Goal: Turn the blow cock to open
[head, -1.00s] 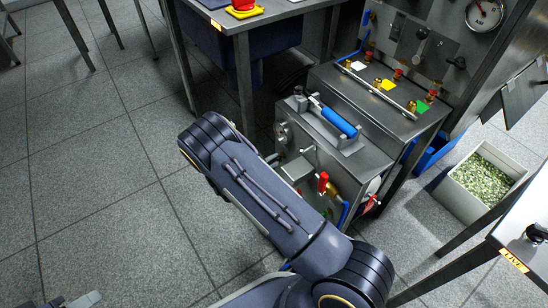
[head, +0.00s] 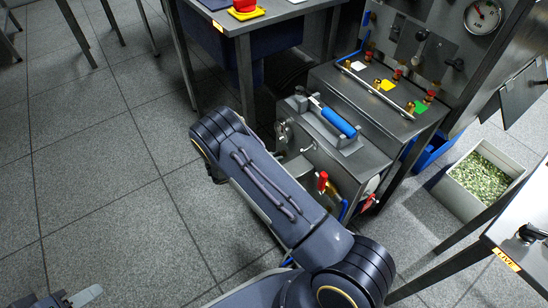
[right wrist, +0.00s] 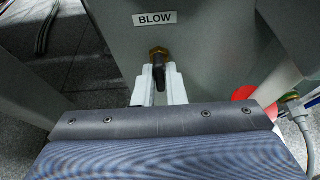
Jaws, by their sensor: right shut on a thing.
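The blow cock (right wrist: 158,53) is a brass fitting with a dark lever on a grey metal panel, just below a white BLOW label (right wrist: 154,18) in the right wrist view. Its lever points down the picture, towards my wrist. My right gripper (right wrist: 158,90) has its two pale fingers on either side of the lever and is shut on it. In the head view my right arm hides the cock and this gripper. Part of my left gripper (head: 82,297) shows at the bottom left edge, away from the cabinet; its jaws are not clear.
The steel cabinet (head: 375,100) carries a blue-handled clamp (head: 338,122) on top and a red-handled valve (head: 322,181) on its front. A bin of green bits (head: 482,178) stands at right. A red round part (right wrist: 244,93) and a hose are right of the gripper. Floor at left is clear.

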